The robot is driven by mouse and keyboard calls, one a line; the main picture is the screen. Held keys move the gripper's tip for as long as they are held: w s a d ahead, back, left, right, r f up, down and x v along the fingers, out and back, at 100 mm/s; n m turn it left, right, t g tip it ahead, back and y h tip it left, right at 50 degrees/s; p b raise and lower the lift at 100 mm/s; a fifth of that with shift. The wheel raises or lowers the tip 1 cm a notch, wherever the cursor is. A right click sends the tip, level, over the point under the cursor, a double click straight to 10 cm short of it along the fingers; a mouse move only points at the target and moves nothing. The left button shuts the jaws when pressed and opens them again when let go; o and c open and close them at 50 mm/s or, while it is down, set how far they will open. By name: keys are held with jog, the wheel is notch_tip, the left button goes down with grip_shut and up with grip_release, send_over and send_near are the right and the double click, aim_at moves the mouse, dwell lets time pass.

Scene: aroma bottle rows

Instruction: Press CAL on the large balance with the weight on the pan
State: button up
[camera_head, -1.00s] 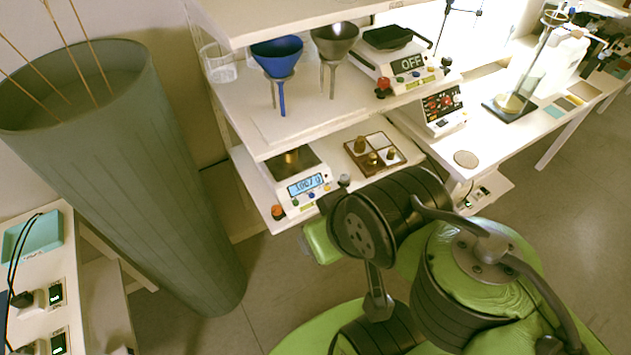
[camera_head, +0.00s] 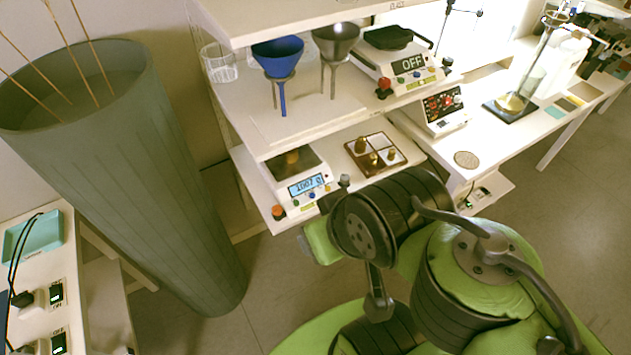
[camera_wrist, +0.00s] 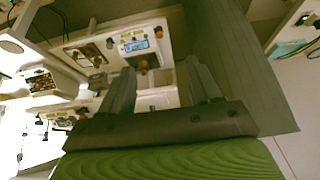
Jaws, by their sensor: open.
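A white balance (camera_head: 325,194) with a lit blue display stands on the lower shelf. A brass weight (camera_head: 292,158) sits on its dark pan. Small coloured buttons and an orange-red knob (camera_head: 278,212) line its front; button labels are too small to read. In the wrist view the balance appears turned over, with its display (camera_wrist: 136,45) and the orange knob (camera_wrist: 142,66) beyond the fingers.
A second balance (camera_head: 408,65) reading OFF stands on the upper shelf beside blue (camera_head: 277,55) and grey funnels. A wooden weight tray (camera_head: 368,140) is right of the lit balance. A large grey bin (camera_head: 130,180) stands left. The upper shelf overhangs the lower one.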

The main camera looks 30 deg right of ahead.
jog(key=shift+c, duration=0.4)
grip_shut()
dwell(1.3)
